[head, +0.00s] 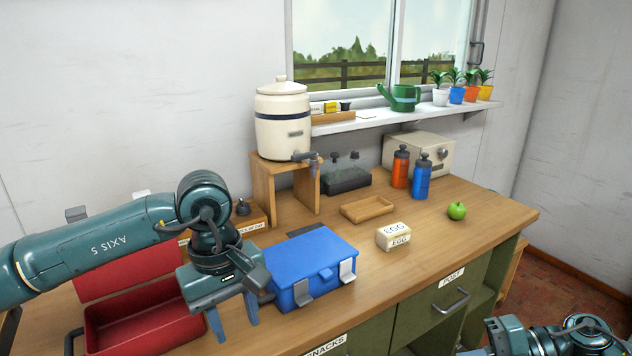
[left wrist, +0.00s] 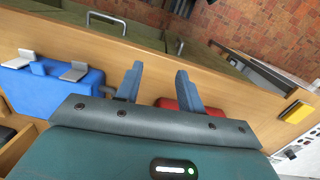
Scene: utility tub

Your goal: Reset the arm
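My left arm reaches in from the left in the head view. Its gripper (head: 234,318) points down by the counter's front, between the open red box (head: 145,318) and the closed blue box (head: 315,265). The left wrist view shows the gripper's two blue fingers (left wrist: 158,85) apart with nothing between them. The blue box (left wrist: 60,90) is left of the fingers there, and part of the red box (left wrist: 182,106) shows behind the right finger. Part of my right arm (head: 550,338) is at the bottom right corner of the head view; its fingers cannot be made out.
A cream dispenser (head: 283,118) stands on a wooden stand (head: 285,185). Green drawers (head: 440,310) are below.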

